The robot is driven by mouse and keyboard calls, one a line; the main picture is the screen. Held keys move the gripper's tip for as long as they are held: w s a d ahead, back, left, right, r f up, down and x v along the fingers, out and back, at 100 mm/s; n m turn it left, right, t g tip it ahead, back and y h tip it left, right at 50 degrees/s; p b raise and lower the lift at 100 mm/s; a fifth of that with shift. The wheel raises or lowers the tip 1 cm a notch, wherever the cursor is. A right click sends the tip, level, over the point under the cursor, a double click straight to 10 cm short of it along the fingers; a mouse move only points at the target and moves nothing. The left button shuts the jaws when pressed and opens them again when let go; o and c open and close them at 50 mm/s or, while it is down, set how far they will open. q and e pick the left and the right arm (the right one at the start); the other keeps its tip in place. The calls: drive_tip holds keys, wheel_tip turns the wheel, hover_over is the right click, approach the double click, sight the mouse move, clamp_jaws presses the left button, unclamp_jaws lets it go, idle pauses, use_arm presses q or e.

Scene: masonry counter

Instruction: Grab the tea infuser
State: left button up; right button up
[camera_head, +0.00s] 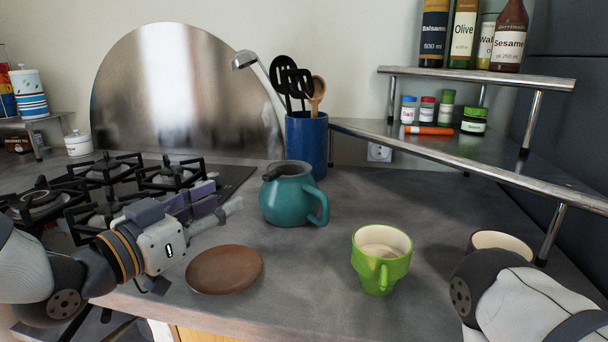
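I cannot make out a tea infuser for certain in the head view. A teal pot (286,204) without a lid stands mid-counter, its dark-tipped spout to the left and its handle to the right. My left gripper (226,197) is left of the pot, apart from it, near the stove edge. Its fingers look spread, with nothing visible between them. A green cup (369,268) stands upright to the right, its inside pale. A brown saucer (224,269) lies empty in front of the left gripper. My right arm enters at lower right; its gripper does not show.
A blue utensil holder (307,146) stands behind the pot. A gas stove (104,188) is at left. A second cup (501,239) is partly hidden by my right arm. A metal shelf (479,154) with jars and bottles spans the back right. The counter between pot and green cup is clear.

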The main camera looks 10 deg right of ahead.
sight(266, 181)
use_arm(q)
drive_tip(key=x, duration=0.3)
drive_tip(key=b+x, duration=0.1)
drive_tip(key=x, duration=0.7)
drive_tip(key=shift+d+f, duration=0.3)
drive_tip(key=shift+d, duration=0.05)
use_arm(e)
drive_tip(key=shift+s+a+f+g, duration=0.2)
drive_tip(key=shift+s+f+g, duration=0.1)
drive_tip(key=shift+s+f, duration=0.6)
use_arm(q)
clamp_jaws()
use_arm(e)
drive_tip(key=shift+s+r, duration=0.1)
drive_tip(key=shift+r, duration=0.05)
